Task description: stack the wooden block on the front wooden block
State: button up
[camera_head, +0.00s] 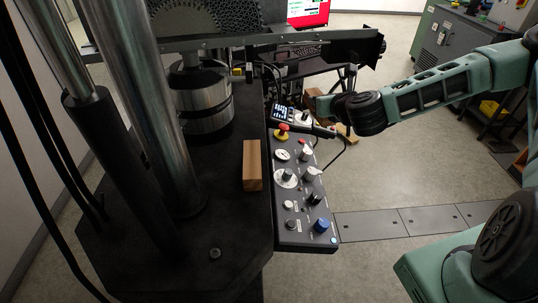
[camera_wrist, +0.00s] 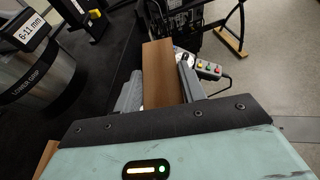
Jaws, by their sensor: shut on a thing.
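A wooden block (camera_wrist: 162,82) is between the two grey fingers of my gripper (camera_wrist: 159,68) in the wrist view, and the fingers are shut on it. The front wooden block (camera_head: 252,165) lies on the black machine base, left of the control panel, in the head view. A wooden edge, likely the front block (camera_wrist: 46,157), shows at the lower left of the wrist view. In the head view my gripper (camera_head: 325,105) is beyond and right of the front block, near the panel's far end.
The control panel (camera_head: 300,190) with knobs and a red button stands right of the front block. A steel cylinder grip (camera_head: 203,100) and thick columns (camera_head: 150,110) stand to the left. The black base (camera_head: 225,225) is clear around the front block. A wooden stand (camera_wrist: 232,42) is on the floor.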

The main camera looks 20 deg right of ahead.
aim_at(251, 157)
jog(key=j+z, duration=0.35)
jog(key=k+j+z, duration=0.1)
jog(key=j+z, duration=0.25)
jog(key=k+j+z, duration=0.1)
jog(key=j+z, duration=0.25)
jog(key=k+j+z, duration=0.15)
jog(key=j+z, duration=0.15)
jog(key=j, duration=0.15)
jog(key=k+j+z, duration=0.2)
jog(key=z, duration=0.15)
jog(key=k+j+z, duration=0.2)
jog(key=j+z, duration=0.15)
